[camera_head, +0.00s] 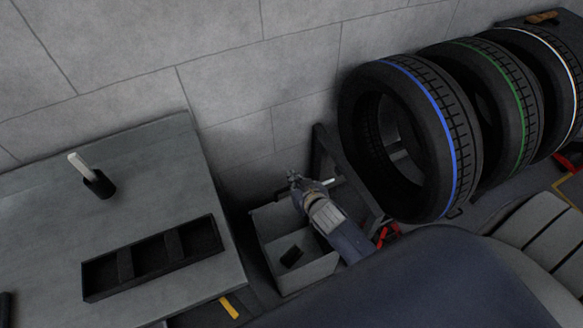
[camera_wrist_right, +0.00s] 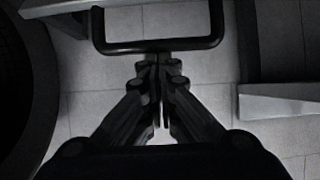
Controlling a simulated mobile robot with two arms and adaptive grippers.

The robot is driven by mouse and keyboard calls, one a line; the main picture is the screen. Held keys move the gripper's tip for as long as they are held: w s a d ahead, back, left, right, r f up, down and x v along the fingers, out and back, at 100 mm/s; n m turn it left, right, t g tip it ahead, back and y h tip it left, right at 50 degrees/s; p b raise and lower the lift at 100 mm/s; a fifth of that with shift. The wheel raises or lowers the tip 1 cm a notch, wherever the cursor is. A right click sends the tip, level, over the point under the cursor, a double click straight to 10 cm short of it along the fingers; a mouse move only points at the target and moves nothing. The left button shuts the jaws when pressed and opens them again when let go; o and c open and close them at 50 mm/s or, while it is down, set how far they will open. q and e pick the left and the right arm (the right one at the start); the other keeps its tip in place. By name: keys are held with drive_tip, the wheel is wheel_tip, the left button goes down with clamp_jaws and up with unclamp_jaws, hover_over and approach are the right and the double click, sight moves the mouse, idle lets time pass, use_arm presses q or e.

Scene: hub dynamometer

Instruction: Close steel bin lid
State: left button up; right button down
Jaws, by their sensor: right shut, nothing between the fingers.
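The steel bin (camera_head: 262,245) is a light grey, box-shaped container on the floor between the bench and the tyres in the head view. Its top is open, and a small dark block (camera_head: 291,256) shows inside. I cannot clearly make out its lid. My right gripper (camera_head: 294,178) is above the bin's far side, with the forearm crossing over its right part. It is shut and empty. In the wrist view the closed fingertips (camera_wrist_right: 157,62) are close to a dark rounded bar (camera_wrist_right: 158,46); I cannot tell whether they touch. My left gripper is out of view.
A grey bench (camera_head: 105,165) at the left carries a black divided tray (camera_head: 150,275) and a dark holder (camera_head: 98,184) with a pale stick. Several tyres (camera_head: 448,140) stand in a rack at the right. A concrete wall (camera_head: 200,50) closes off the back.

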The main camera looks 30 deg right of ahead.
drive_tip(key=s+a+f+t+b, duration=0.1)
drive_tip(key=s+f+t+b, duration=0.2)
drive_tip(key=s+f+b, duration=0.9)
drive_tip(key=shift+s+f+t+b, duration=0.35)
drive_tip(key=shift+s+f, duration=0.1)
drive_tip(key=shift+s, duration=1.6)
drive_tip(key=shift+r, duration=0.1)
